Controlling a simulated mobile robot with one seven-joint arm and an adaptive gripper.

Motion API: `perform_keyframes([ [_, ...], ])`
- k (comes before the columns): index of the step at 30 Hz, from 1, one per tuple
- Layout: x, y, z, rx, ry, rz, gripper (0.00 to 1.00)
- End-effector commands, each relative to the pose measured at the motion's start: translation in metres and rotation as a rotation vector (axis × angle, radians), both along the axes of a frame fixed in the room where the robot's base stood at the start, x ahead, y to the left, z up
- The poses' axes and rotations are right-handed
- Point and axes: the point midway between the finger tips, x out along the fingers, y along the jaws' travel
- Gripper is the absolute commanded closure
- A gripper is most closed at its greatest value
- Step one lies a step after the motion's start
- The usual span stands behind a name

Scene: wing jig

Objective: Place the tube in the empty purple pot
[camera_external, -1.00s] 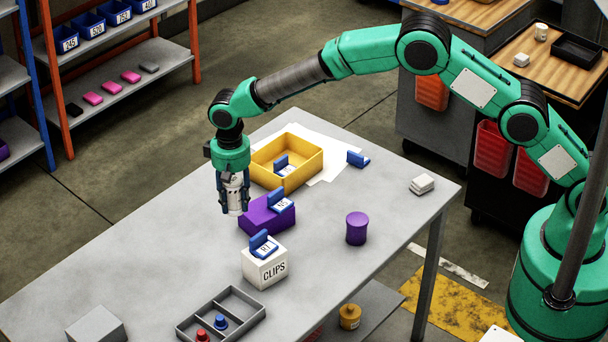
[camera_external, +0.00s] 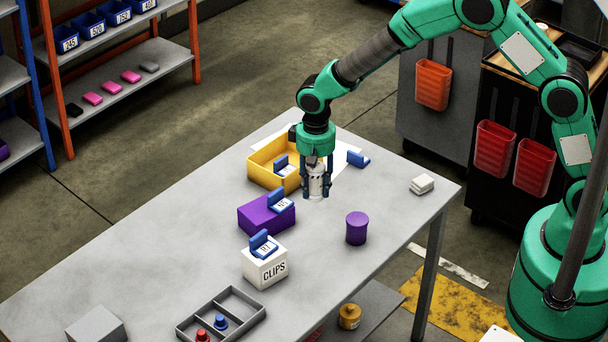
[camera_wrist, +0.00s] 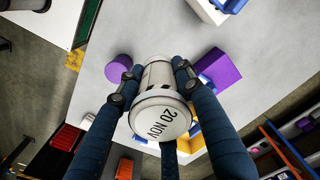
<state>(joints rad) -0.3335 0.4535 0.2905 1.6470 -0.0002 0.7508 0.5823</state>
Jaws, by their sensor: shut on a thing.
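My gripper (camera_external: 317,190) is shut on a white tube (camera_external: 317,180) with dark markings and holds it upright above the table, beside the yellow tray. Whether the pot is hollow inside cannot be made out.
A yellow tray (camera_external: 262,178), a purple box (camera_external: 258,222) and a white CLIPS box (camera_external: 262,272), bearing blue labelled pieces, stand left of the pot. A grey divided tray (camera_external: 243,320) lies in front. White blocks (camera_external: 422,184) sit at the right edge. The table around the pot is clear.

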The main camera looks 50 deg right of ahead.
Motion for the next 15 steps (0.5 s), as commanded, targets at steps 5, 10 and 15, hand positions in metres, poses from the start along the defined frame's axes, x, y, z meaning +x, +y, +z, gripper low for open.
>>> perform_keyframes([
  [5, -0.033, -0.03, 0.0, 0.0, 0.0, -0.014, 0.94],
  [10, -0.067, -0.055, -0.003, -0.001, 0.001, -0.023, 0.94],
  [15, -0.101, -0.08, -0.006, 0.0, 0.0, -0.035, 0.94],
])
